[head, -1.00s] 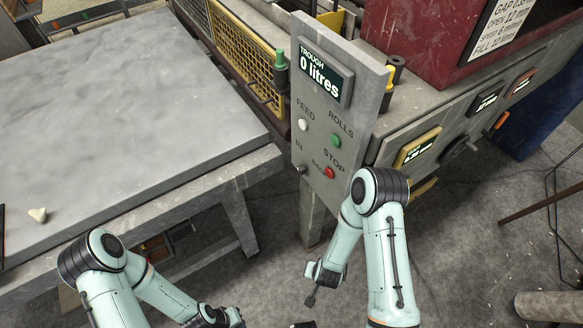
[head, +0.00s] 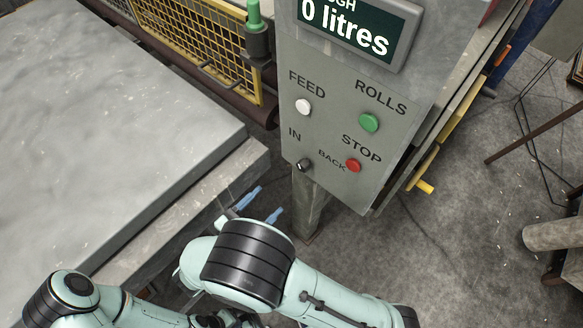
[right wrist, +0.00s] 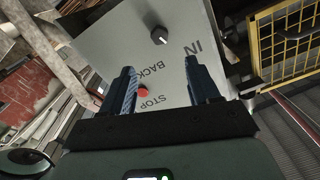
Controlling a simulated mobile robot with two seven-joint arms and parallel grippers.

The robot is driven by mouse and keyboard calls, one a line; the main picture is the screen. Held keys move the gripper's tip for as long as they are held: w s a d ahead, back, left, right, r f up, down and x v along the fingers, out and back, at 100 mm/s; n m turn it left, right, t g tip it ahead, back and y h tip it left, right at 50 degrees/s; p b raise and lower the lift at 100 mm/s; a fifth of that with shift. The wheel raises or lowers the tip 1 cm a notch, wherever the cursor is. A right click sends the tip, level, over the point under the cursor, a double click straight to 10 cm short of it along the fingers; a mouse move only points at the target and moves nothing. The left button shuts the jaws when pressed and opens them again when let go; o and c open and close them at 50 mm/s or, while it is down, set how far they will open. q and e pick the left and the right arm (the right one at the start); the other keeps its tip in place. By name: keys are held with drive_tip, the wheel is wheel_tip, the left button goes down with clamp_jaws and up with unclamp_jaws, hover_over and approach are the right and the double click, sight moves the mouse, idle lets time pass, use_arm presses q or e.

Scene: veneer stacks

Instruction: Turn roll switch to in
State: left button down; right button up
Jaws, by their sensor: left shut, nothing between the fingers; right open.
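The roll switch (head: 304,165) is a small dark knob low on the grey control panel (head: 330,190), between the words IN and BACK. In the right wrist view the knob (right wrist: 160,35) stands ahead of the fingertips, with a pale mark on it. My right gripper (head: 266,201) is open and empty, its blue fingers just below and left of the switch, apart from it. In the right wrist view the fingers (right wrist: 159,66) are spread below the knob. My left gripper (head: 226,319) is shut and empty at the bottom edge, mostly hidden behind my right arm.
White FEED (head: 303,107), green ROLLS (head: 369,122) and red STOP (head: 353,165) buttons are close to the switch. A display (head: 350,27) reads 0 litres. A grey table (head: 90,150) fills the left. A yellow mesh guard (head: 205,40) stands behind.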

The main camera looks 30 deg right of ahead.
sight(300, 167)
drive_tip(key=x, duration=1.2)
drive_tip(key=shift+b, duration=0.35)
use_arm(q)
drive_tip(key=shift+w+f, duration=0.1)
drive_tip(key=shift+f, duration=0.15)
use_arm(e)
drive_tip(key=c, duration=1)
drive_tip(key=shift+r+n+p, duration=0.15)
drive_tip(key=shift+n+p, duration=0.35)
drive_tip(key=shift+p, duration=0.55)
drive_tip(key=shift+c, duration=0.2)
drive_tip(key=n+p, duration=0.3)
drive_tip(key=p, duration=0.1)
drive_tip(key=shift+w+r+p, duration=0.1)
drive_tip(key=shift+p, duration=0.3)
drive_tip(key=n+p, duration=0.6)
drive_tip(key=shift+w+a+n, duration=0.1)
drive_tip(key=shift+n, duration=0.2)
use_arm(q)
drive_tip(key=w+r+p, duration=0.2)
drive_tip(key=w+r, duration=0.1)
drive_tip(key=r, duration=1.2)
drive_tip(key=shift+w+r, duration=0.2)
drive_tip(key=shift+w, duration=0.15)
use_arm(e)
drive_tip(key=shift+f+n, duration=0.25)
drive_tip(key=shift+n, duration=1.45)
